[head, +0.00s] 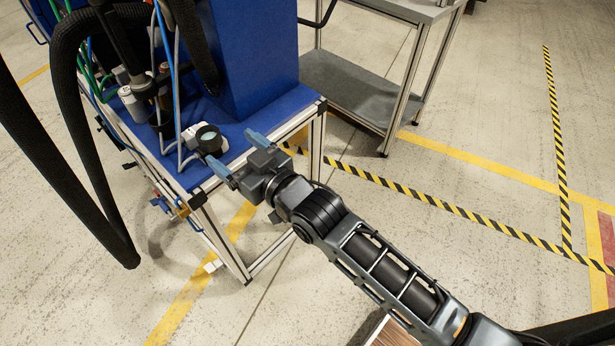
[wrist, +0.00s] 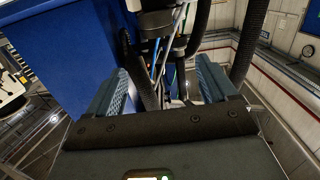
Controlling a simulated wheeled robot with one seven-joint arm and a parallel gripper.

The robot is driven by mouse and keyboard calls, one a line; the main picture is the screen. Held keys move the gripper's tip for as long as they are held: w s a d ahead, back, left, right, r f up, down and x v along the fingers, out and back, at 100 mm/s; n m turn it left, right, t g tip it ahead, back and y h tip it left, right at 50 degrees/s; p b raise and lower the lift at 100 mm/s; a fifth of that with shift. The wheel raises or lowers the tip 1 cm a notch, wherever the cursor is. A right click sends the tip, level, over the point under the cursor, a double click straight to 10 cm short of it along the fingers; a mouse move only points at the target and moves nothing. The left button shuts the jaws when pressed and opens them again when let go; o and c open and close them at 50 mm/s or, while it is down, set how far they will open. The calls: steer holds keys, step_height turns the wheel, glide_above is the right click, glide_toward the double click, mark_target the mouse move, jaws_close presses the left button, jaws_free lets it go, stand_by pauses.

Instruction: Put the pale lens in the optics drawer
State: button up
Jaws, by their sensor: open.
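My gripper (head: 240,155) is open over the near corner of a blue-topped bench (head: 240,126). Its two blue fingers are spread apart, and nothing shows between them. In the wrist view the gripper (wrist: 160,85) is also open, with hoses and cables behind the gap. A short dark round piece with a pale greenish face (head: 209,138) sits on the bench just past the fingertips, beside a white fitting. It may be the pale lens; I cannot tell for sure. I cannot make out the optics drawer in either view.
A tall blue cabinet (head: 245,50) rises from the bench. Thick black hoses (head: 75,180) and thin cables crowd the bench's left side. A grey two-level cart (head: 350,85) stands behind. A wood-topped edge (head: 392,334) shows at the bottom. The floor to the right is clear, with striped tape.

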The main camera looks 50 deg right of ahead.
steer(key=s+g, duration=0.1)
steer(key=s, duration=2.9)
steer(key=shift+r+g, duration=0.3)
steer(key=shift+g, duration=0.5)
steer(key=s+r, duration=0.4)
steer(key=s, duration=0.1)
steer(key=s+r, duration=0.1)
steer(key=s, duration=0.2)
steer(key=shift+r, duration=0.4)
